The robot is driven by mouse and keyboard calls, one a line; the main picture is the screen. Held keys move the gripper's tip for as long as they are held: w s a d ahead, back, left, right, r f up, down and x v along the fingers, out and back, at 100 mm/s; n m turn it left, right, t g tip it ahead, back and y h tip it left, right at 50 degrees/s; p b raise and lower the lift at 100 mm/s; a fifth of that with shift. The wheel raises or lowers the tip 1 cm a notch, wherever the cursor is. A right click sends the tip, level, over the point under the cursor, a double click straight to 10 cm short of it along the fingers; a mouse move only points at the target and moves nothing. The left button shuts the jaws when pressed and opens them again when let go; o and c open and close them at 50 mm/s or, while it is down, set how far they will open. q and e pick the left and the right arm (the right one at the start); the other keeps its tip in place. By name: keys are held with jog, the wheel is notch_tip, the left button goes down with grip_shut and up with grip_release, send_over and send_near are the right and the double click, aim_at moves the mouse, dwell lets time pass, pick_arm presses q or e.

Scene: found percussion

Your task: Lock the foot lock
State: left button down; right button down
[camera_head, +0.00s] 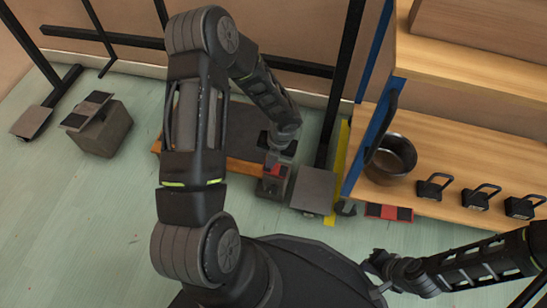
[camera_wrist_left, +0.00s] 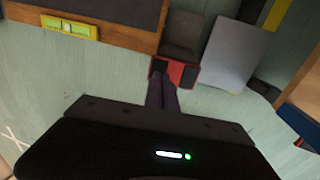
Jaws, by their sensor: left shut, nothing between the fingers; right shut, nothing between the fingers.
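A small red-and-black pedal (camera_head: 279,171), which looks like the foot lock, is low beside the wooden-edged platform; whether it is locked I cannot tell. My left gripper (camera_head: 273,157) is shut and empty, pointing down right at this pedal. In the left wrist view the shut fingertips (camera_wrist_left: 167,86) overlap the red pedal (camera_wrist_left: 177,71), hiding part of it; I cannot tell if they touch. My right gripper (camera_head: 374,263) is shut and empty at the lower right, far from the pedal.
A grey plate (camera_head: 314,189) lies right of the pedal. A wooden shelf (camera_head: 450,160) holds a metal pot (camera_head: 391,158) and several black kettlebell-like weights (camera_head: 435,187). Another red-and-black piece (camera_head: 388,212) sits at its front.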

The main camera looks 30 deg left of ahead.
pick_arm(q)
jog(key=shift+a+f, duration=0.1)
jog(key=shift+f, duration=0.55)
